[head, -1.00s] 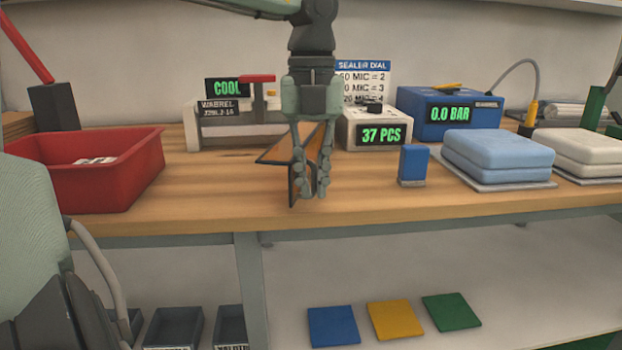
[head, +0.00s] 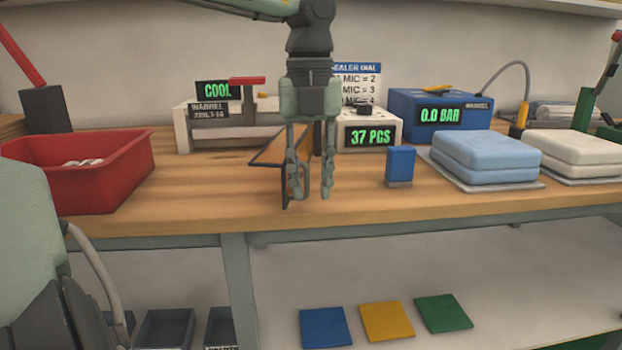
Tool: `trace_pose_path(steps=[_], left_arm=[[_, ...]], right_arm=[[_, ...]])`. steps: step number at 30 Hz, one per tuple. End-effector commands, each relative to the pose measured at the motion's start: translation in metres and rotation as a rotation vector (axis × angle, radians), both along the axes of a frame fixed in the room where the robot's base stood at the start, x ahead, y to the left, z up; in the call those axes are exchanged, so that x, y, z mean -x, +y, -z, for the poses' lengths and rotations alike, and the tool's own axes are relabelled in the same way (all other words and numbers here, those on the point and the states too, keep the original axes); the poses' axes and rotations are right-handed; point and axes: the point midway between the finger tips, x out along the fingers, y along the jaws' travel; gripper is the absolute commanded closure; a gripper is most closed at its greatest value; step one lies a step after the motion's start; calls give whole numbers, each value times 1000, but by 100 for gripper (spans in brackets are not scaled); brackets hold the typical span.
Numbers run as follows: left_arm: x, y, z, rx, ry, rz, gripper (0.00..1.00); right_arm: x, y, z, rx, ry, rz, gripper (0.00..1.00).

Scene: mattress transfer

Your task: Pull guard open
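The guard (head: 268,153), a flat panel with orange and dark edges, stands out from the front of the white sealer (head: 207,137) toward the bench's front edge. My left gripper (head: 311,193) points down at the guard's near end. Its two fingers are apart with bench wood visible between them, so it is open. The left finger overlaps the guard's near end in the picture; I cannot tell whether they touch. The gripper hides part of the guard and the sealer's right end. My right gripper is not in view.
A red bin (head: 95,180) stands at left. A small blue block (head: 400,165), blue pads (head: 487,157) and white pads (head: 580,150) lie at right. A counter reading 37 PCS (head: 370,130) stands behind the gripper. The bench front (head: 420,205) is clear.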

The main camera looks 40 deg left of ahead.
Motion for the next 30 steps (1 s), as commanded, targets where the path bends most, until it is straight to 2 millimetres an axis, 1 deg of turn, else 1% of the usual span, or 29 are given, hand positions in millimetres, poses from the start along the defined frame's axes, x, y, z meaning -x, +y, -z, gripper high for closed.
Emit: trace_pose_path(steps=[1, 8, 12, 14, 21, 24, 27, 30], left_arm=[[-10, 9, -6, -18, -35, -10, 71], [-10, 9, -6, -18, -35, -9, 71], [-10, 8, -15, -18, -37, -9, 71], [-9, 8, -23, -18, -38, -8, 71], [-6, 5, -76, -19, -36, -4, 71], [-3, 3, -94, -14, -26, -5, 71], [-1, 2, -108, -11, -19, -4, 71], [0, 2, -118, -7, -13, -4, 71]], right_arm=[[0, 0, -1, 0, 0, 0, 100], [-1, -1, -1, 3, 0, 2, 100], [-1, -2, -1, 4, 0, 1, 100], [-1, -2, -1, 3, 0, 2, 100], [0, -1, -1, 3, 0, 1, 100], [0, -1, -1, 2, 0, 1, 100], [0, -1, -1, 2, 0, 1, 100], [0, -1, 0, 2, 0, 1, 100]])
